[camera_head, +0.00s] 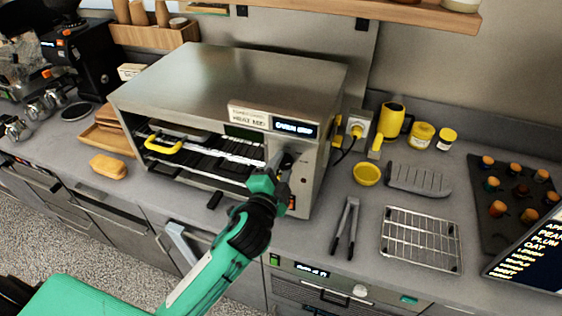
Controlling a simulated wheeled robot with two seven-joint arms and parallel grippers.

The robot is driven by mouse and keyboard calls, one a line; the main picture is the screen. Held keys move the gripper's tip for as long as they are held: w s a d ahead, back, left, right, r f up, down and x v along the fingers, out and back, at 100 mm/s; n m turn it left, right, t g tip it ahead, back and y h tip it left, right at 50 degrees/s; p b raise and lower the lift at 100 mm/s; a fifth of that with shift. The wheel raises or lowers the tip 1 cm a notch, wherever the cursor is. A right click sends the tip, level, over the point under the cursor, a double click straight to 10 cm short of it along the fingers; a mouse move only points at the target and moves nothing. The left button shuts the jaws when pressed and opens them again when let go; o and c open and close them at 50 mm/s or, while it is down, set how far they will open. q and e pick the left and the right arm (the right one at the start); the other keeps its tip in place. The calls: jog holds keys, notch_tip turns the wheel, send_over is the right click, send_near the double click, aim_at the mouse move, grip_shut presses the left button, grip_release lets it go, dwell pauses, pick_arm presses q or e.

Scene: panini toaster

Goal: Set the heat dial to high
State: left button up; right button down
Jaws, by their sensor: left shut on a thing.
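The toaster (190,85) is a steel box oven on the counter with an open front showing racks. A label on its upper front seems to read heat "MED" (248,118), and a small display (295,128) beside it is too small to read surely. My left gripper (282,167) reaches up from below to the control panel at the toaster's right front. It is shut on the heat dial, which is mostly hidden behind the fingers. My right gripper is not in view.
A yellow-handled tray (163,147) sits in the toaster. Tongs (345,228), a wire rack (420,239), a yellow bowl (367,174) and a grey ridged tray (418,179) lie to the right. Bread (108,166) lies at left. A wooden shelf (400,12) hangs above.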

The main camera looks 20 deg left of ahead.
pick_arm(q)
jog(key=m+p, duration=0.2)
jog(key=m, duration=0.1)
jog(key=shift+m, duration=0.4)
jog(key=shift+m+p, duration=0.3)
jog(key=shift+m, duration=0.2)
jog(key=o, duration=1)
jog(key=shift+s+a+b, duration=0.2)
jog(key=shift+s+b, duration=2.55)
jog(key=shift+s, duration=4.2)
